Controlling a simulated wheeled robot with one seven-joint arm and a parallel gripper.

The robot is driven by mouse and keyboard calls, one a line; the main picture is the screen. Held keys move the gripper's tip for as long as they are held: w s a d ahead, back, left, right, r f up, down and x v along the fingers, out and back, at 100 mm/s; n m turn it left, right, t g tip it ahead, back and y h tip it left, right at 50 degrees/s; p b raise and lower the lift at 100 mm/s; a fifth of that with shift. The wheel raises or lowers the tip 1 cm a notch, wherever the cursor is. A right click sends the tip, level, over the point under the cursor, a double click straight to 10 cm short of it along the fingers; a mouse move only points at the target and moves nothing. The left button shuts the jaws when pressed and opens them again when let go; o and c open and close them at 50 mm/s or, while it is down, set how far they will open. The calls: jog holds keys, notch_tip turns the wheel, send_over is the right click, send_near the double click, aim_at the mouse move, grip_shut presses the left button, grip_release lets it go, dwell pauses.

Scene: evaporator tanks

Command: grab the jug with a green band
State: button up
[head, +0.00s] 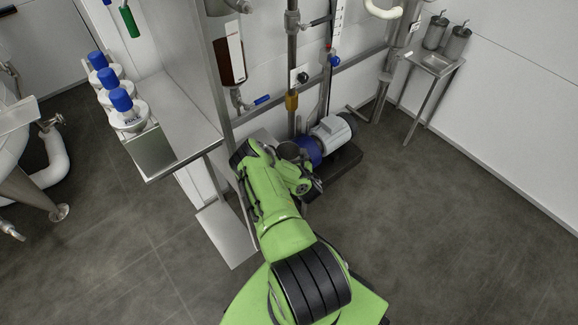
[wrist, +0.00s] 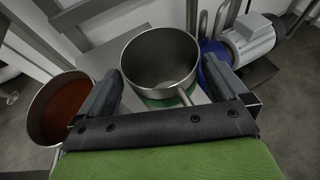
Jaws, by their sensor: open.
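The jug with a green band (wrist: 160,102) is a steel, open-topped vessel in the upper middle of the wrist view. It looks empty, and its green band shows low on its near side. A thin handle sticks out toward the lower right. My gripper (wrist: 162,66) is open, with one finger left and one right of the jug. I cannot tell whether the fingers touch it. In the head view my arm reaches down toward the pump area and hides most of that spot.
A second steel jug with red-brown contents (wrist: 62,108) stands left of my gripper. A motor pump (head: 330,132) is just to the right. Blue-capped bottles (head: 122,100) stand on a steel shelf (head: 180,125) at left. Open floor (head: 450,220) lies to the right.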

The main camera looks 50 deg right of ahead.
jog(key=shift+c, duration=0.5)
jog(key=c, duration=1.3)
